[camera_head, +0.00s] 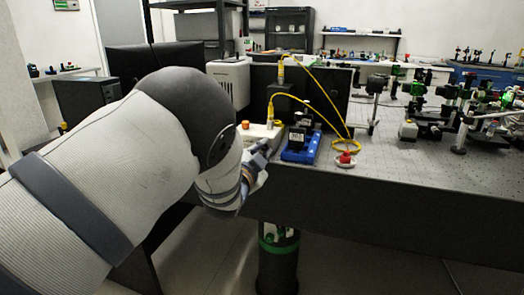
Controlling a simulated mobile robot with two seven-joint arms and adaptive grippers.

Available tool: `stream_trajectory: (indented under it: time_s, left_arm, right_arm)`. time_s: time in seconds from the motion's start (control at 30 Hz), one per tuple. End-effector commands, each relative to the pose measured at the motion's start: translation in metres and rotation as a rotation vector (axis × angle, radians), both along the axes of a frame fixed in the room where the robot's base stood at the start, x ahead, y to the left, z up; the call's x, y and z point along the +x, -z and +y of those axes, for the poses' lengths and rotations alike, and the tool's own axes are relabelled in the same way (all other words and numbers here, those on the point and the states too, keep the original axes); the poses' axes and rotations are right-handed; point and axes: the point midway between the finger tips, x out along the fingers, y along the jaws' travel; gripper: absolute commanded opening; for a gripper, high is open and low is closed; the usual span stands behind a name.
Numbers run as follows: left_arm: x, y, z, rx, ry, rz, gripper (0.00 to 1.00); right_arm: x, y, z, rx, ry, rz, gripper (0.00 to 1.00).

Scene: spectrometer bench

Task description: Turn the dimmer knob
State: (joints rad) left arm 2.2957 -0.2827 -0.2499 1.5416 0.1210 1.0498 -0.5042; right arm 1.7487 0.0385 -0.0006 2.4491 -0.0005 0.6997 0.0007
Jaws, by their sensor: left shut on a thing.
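A small white box (262,131) with an orange knob-like cap (245,124) on top stands at the front edge of the bench. My left gripper (264,149) is at the front of this box, with my forearm coming in from the left. It is shut on what appears to be the dimmer knob at the box's front. The knob itself is too small and too hidden by the gripper to make out. My right gripper is not in view.
A blue-based device (300,150) stands close to the right of the gripper. Optics mounts fill the bench's right side. A dark cylinder (278,262) stands below the bench.

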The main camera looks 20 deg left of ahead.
Motion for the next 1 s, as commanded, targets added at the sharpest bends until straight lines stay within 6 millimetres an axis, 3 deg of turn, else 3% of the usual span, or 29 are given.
stream_trajectory:
  time_s: [0.43,0.5,0.57,0.83,1.0]
  left_arm:
    - [0.0,0.0,0.0,0.009,-0.001,0.0,0.0]
    - [0.0,0.0,0.0,0.008,-0.001,0.0,0.24]
    - [0.0,0.0,0.0,0.008,-0.001,0.0,0.33]
    - [0.0,-0.001,0.0,0.008,0.0,0.0,0.33]
    - [0.0,-0.033,0.0,0.008,0.0,-0.006,0.33]
  right_arm:
    - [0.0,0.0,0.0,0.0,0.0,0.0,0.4]
    - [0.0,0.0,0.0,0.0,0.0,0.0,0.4]
    - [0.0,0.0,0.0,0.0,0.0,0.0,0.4]
    - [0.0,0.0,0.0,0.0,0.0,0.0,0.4]
    - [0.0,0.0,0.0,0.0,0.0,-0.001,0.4]
